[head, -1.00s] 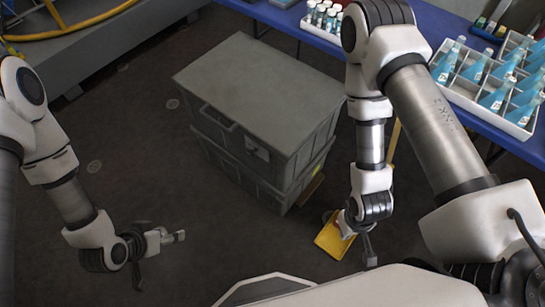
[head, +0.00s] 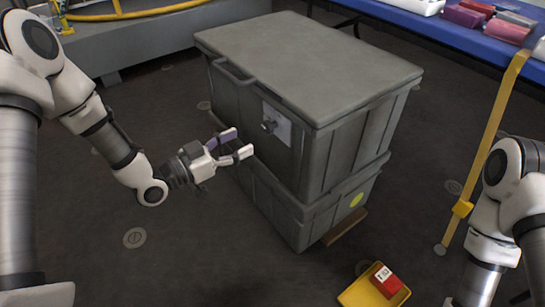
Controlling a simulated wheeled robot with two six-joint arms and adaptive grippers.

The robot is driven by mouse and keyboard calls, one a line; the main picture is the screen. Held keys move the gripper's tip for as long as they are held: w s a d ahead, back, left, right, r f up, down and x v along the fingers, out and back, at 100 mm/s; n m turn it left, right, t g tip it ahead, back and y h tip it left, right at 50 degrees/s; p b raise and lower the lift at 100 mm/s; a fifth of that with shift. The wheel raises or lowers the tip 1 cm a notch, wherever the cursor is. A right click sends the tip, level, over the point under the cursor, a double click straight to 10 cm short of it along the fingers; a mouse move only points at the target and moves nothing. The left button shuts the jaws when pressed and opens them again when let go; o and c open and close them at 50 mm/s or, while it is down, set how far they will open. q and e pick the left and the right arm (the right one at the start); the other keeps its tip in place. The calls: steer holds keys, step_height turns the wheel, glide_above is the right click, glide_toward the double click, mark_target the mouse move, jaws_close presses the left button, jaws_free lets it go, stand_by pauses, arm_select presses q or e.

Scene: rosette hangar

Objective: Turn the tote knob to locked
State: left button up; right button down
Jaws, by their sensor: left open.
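The grey tote (head: 305,65) is a lidded box stacked on another grey tote (head: 290,205). Its dark round knob (head: 269,126) sits on a pale plate (head: 277,124) on the side facing my left arm. Whether the knob stands at locked cannot be read. My left gripper (head: 242,143) is open and empty, its fingers pointing right toward the knob, a short way to the left of it and a little lower in the picture. My right arm comes in at the right edge; its gripper is out of the frame.
A yellow tray (head: 352,294) with a red box (head: 389,283) lies on the floor at the front. A yellow strap post (head: 492,130) stands right. A blue table (head: 445,32) with red packs is at the back. Floor left of the totes is clear.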

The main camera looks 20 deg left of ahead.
mark_target(266, 129)
arm_select(q)
steer(key=b+x, duration=0.3)
steer(key=x, duration=0.4)
steer(key=shift+w+d, duration=0.1)
steer(key=shift+d, duration=0.1)
steer(key=shift+w+d+r, duration=0.1)
steer(key=shift+w+r, duration=0.05)
steer(key=shift+w, duration=0.05)
steer(key=c, duration=1.1)
